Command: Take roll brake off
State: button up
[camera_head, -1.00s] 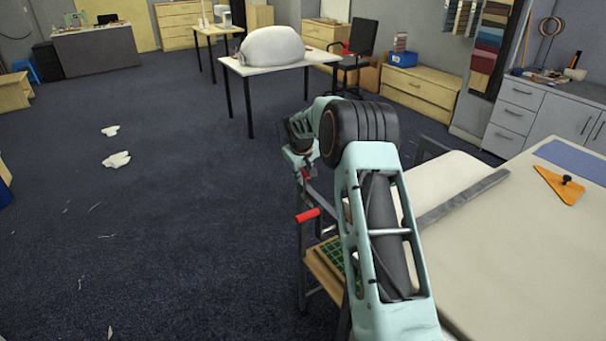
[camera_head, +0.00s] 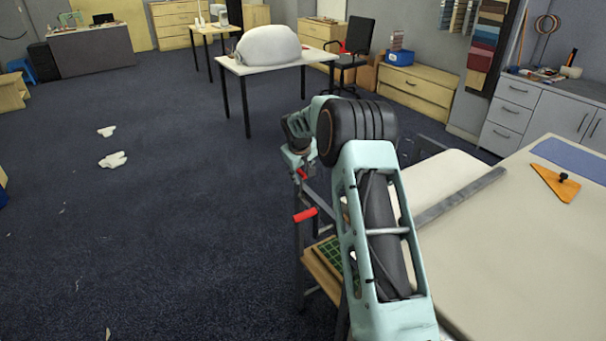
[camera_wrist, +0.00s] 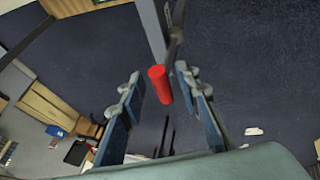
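A red grip (camera_head: 305,215) sticks out to the left from the dark frame at the table's end in the head view. A smaller red piece (camera_head: 302,173) shows higher up, just below my wrist. In the wrist view a red cylindrical grip (camera_wrist: 160,84) sits beside a dark lever (camera_wrist: 175,40) and a grey bar. I cannot tell which of the two red pieces it is. My gripper (camera_wrist: 157,77) is open, with one finger on each side of this grip in the picture. No contact shows. In the head view my arm largely hides the fingers.
The long pale table (camera_head: 500,250) fills the right, with a metal straightedge (camera_head: 455,198) and an orange triangle (camera_head: 556,183) on it. A wooden shelf (camera_head: 325,270) with a green grid sits below the frame. Floor left is mostly clear.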

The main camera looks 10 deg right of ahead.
jog(key=v, duration=1.2)
